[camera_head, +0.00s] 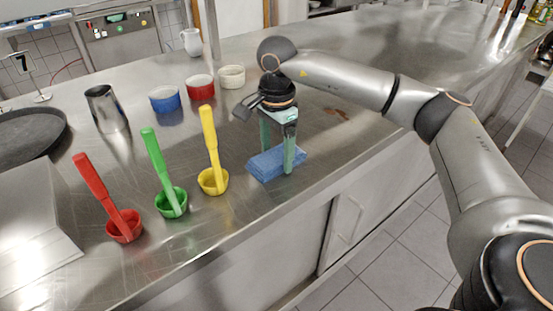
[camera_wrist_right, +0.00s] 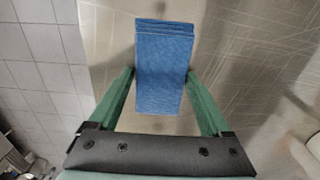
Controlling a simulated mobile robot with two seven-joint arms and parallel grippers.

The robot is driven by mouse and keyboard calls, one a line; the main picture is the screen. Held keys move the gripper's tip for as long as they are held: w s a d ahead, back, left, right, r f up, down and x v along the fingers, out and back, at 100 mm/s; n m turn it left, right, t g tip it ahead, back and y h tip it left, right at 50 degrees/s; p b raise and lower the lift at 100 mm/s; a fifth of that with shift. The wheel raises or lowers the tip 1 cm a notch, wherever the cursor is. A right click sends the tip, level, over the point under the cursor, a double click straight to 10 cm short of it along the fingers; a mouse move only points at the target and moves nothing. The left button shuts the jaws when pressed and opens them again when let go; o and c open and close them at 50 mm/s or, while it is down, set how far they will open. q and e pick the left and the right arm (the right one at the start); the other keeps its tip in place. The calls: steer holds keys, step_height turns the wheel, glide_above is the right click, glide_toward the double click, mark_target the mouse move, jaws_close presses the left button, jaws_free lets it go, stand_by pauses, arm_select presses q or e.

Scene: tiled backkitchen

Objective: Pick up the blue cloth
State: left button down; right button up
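The blue cloth (camera_head: 268,165) lies folded in a thick stack on the steel counter, near its front edge. My right gripper (camera_head: 276,168) comes down over it from above, with its two green fingers around the cloth. In the right wrist view the cloth (camera_wrist_right: 165,65) sits between the fingers of my right gripper (camera_wrist_right: 160,82). The fingers are open, with a gap showing on the left and right of the cloth toward the palm. The head view does not show clearly whether the fingertips touch the cloth. My left gripper is not in view.
Blue (camera_head: 165,99), red (camera_head: 200,87) and white cups (camera_head: 232,77) and a metal cup (camera_head: 106,108) are behind.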

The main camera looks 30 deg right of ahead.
mark_target(276, 156)
steer(key=c, duration=0.8)
steer(key=shift+r, duration=0.45)
step_height(276, 156, up, 2)
steer(key=shift+r, duration=0.2)
steer(key=s+a+r, duration=0.2)
steer(key=r, duration=0.1)
steer(key=s+a+r, duration=0.1)
steer(key=r, duration=0.1)
steer(key=shift+a+r, duration=0.15)
steer(key=s+a+r, duration=0.1)
steer(key=s+a, duration=0.1)
steer(key=s+a+r, duration=0.2)
steer(key=s+a+r+p, duration=0.1)
steer(key=s+a, duration=0.1)
steer(key=a, duration=0.1)
steer(key=shift+s+r, duration=0.25)
steer(key=shift+s, duration=0.1)
steer(key=shift+d, duration=0.1)
